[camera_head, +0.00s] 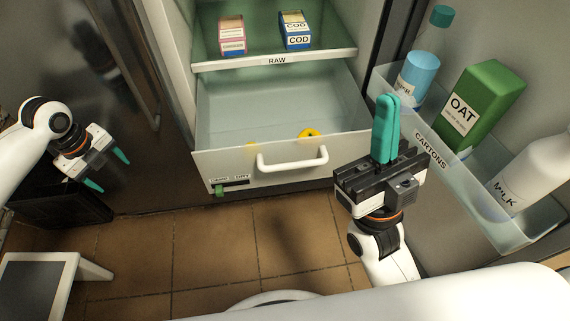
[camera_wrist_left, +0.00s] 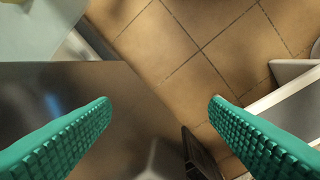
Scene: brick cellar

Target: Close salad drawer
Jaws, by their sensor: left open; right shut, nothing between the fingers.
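The salad drawer (camera_head: 225,162) is a clear bin low in the fridge, pulled out, with a white bar handle (camera_head: 292,161) on its front. A yellow item (camera_head: 309,132) lies inside, partly hidden by the drawer front. My right gripper (camera_head: 385,128) is to the right of the handle, near the drawer's right front corner; its green fingers are together, pointing up, with nothing between them. My left gripper (camera_head: 107,171) is at the far left, apart from the drawer, open and empty. Its two green fingers (camera_wrist_left: 165,138) stand wide apart in the left wrist view, over the floor.
The open fridge door on the right holds a blue bottle (camera_head: 417,76), a green oat carton (camera_head: 482,103) and a milk bottle (camera_head: 536,172) in a clear bin (camera_head: 437,157). Two boxes stand on the RAW shelf (camera_head: 275,60) above the drawer. Tiled floor (camera_head: 215,249) lies clear in front.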

